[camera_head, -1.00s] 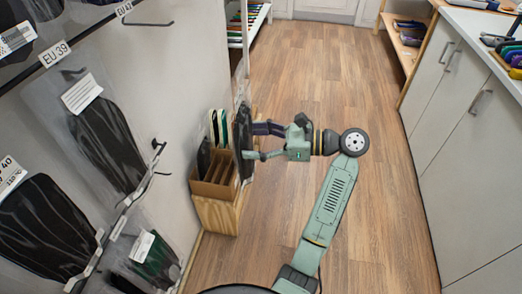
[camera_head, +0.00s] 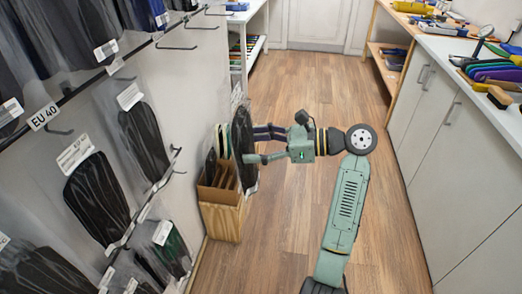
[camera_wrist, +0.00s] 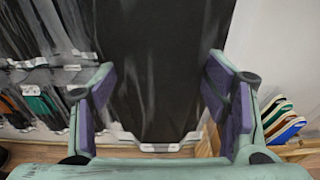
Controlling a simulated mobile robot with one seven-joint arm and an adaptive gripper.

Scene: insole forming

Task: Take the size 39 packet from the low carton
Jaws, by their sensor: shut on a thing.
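My gripper (camera_head: 257,146) is shut on a dark insole packet (camera_head: 241,133), held upright with its flat face along the carton's right side. In the wrist view the packet (camera_wrist: 150,70) fills the middle between my two purple-padded fingers (camera_wrist: 158,95). No size on it can be read. The low carton (camera_head: 221,222) is a small wood-coloured box on the floor against the rack, with dividers inside. The packet overlaps the carton's right edge in the head view, so I cannot tell whether its lower end is clear of it. Other packets (camera_head: 211,166) stand in the carton.
A wall rack of hanging insole packets (camera_head: 97,192) with an EU 40 label (camera_head: 43,116) lines the left side. White cabinets (camera_head: 453,150) with a cluttered worktop stand at the right. The wooden floor (camera_head: 290,130) between is free.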

